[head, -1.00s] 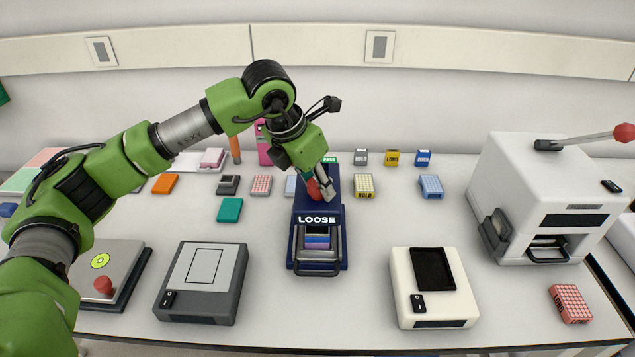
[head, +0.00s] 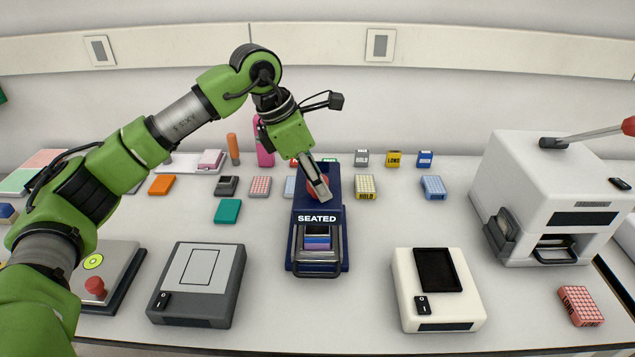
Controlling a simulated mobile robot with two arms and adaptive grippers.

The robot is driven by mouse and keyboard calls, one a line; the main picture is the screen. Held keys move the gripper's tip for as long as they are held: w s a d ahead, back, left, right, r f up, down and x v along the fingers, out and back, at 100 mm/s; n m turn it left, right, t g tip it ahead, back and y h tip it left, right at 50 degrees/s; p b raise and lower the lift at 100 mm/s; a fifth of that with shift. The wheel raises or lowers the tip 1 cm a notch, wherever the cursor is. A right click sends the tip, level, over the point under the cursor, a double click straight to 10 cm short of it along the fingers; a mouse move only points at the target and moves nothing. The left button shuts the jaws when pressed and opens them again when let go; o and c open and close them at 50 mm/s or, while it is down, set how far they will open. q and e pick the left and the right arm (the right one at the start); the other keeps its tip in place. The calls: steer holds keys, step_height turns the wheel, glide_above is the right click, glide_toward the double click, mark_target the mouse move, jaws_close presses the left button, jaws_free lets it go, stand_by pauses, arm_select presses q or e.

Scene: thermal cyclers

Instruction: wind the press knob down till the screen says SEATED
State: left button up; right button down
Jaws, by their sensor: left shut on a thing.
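The dark blue press (head: 333,213) stands in the middle of the bench. The red press knob (head: 311,190) is on top, partly hidden by my left gripper (head: 322,188). My left gripper comes down from the upper left, tilted, and is shut on the knob. My right gripper is not in view.
A grey device (head: 198,284) stands at front left and a white device (head: 437,290) at front right. A large white machine (head: 545,200) is at right. Small boxes and racks, including a teal block (head: 228,211), line the back. Bare bench lies around the press.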

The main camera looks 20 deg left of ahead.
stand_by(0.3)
arm_select(q)
steer(key=o, duration=1.1)
steer(key=v, duration=1.2)
steer(key=shift+r, duration=0.1)
